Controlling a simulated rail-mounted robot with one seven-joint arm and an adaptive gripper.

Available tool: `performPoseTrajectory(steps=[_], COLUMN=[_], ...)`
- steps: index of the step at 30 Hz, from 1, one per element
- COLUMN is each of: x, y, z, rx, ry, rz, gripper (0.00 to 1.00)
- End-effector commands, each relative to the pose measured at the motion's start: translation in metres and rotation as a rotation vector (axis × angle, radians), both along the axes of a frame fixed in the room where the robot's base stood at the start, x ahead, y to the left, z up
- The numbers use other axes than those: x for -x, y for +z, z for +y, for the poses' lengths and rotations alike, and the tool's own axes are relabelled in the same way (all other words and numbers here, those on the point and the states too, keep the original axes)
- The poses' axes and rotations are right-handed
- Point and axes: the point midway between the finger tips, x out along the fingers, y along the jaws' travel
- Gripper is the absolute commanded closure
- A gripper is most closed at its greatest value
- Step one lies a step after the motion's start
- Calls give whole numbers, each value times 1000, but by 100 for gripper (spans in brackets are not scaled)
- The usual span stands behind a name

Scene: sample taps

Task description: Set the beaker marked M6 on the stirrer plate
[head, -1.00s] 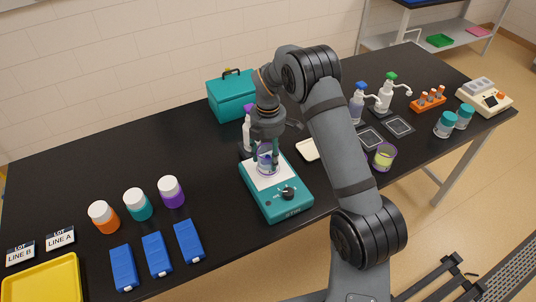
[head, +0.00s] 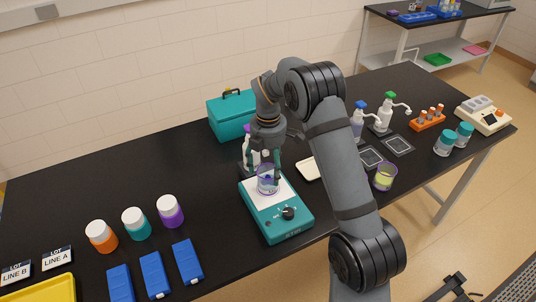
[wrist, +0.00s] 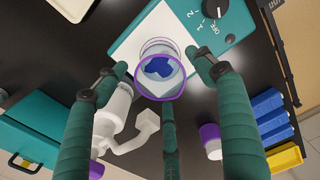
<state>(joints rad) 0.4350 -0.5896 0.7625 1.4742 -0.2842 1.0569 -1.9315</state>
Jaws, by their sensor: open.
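A clear beaker with a purple rim and blue contents stands upright on the white top of the teal stirrer plate (head: 275,222). The beaker (head: 268,185) also shows in the wrist view (wrist: 160,88), where no M6 mark can be read. My gripper (head: 266,165) is open above and around it. In the wrist view, its green fingers (wrist: 158,66) are spread to either side of the beaker, with a third finger below. A second beaker (head: 385,176) with yellow-green contents stands to the right, its mark unreadable.
Several capped jars (head: 136,223) and blue boxes (head: 187,260) lie to the left. A teal case (head: 232,113) is behind. The table's left rear is clear.

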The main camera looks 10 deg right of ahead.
Motion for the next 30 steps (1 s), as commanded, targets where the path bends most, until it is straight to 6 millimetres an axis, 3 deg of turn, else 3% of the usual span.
performPoseTrajectory(steps=[6, 12, 18, 30], x=[-2, -1, 0, 0], y=[49, 78, 87, 86], z=[1, 1, 1, 1], rx=[0, 1, 0, 0], ry=[1, 1, 1, 1], rz=[-6, -2, 0, 0], gripper=[31, 31, 31, 31])
